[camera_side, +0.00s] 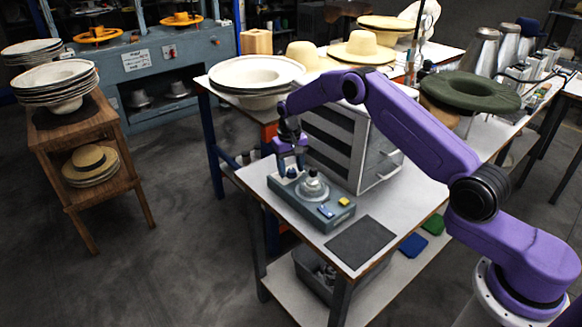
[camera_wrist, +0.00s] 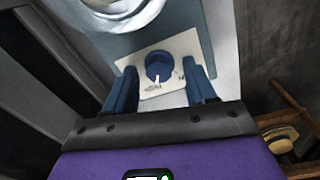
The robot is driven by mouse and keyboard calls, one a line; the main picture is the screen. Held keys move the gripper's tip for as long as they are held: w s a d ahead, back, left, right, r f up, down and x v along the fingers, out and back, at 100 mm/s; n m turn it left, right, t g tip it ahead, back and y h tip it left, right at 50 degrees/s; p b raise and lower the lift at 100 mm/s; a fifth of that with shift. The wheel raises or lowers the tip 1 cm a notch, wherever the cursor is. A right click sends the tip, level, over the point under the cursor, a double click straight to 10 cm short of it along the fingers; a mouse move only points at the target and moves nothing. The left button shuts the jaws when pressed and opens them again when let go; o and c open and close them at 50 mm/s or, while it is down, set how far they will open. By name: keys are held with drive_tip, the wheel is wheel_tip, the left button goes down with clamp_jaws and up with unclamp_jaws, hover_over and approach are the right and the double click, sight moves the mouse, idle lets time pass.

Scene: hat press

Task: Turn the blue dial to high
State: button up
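The blue dial (camera_wrist: 159,66) sits on a white label plate (camera_wrist: 183,50) at one end of a grey-green press box (camera_side: 312,206). A white pointer mark on the dial points toward the bottom of the wrist view, near small printing too small to read. In the side view the dial (camera_side: 292,173) is partly hidden by my gripper. My gripper (camera_wrist: 162,82) is open, with one blue finger on each side of the dial and a gap to both. It also shows in the side view (camera_side: 291,167), low over the dial end of the box.
A round metal piece (camera_side: 313,186) stands mid-box beside the dial. A blue switch (camera_side: 326,211) and yellow button (camera_side: 343,201) are at the other end. A grey drawer cabinet (camera_side: 385,151) stands close behind. A dark mat (camera_side: 361,242) lies in front.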

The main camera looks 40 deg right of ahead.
sight(289, 171)
wheel_tip(289, 171, up, 17)
drive_tip(key=shift+a+r, duration=0.2)
drive_tip(key=shift+a, duration=0.15)
idle(0.5)
drive_tip(key=s+a+r+n, duration=0.35)
drive_tip(key=s+a, duration=0.35)
drive_tip(key=s, duration=0.4)
drive_tip(key=s+a+r+n, duration=0.2)
drive_tip(key=s+a+n, duration=0.3)
drive_tip(key=s, duration=0.6)
drive_tip(key=s+d+f+n, duration=0.2)
drive_tip(key=s+d+n, duration=0.1)
drive_tip(key=s, duration=1)
drive_tip(key=s+d+f+n, duration=0.2)
drive_tip(key=s+d+n, duration=0.1)
drive_tip(key=s, duration=1)
drive_tip(key=shift+d+n+y, duration=0.35)
drive_tip(key=shift+d+y, duration=0.05)
drive_tip(key=shift+d, duration=0.1)
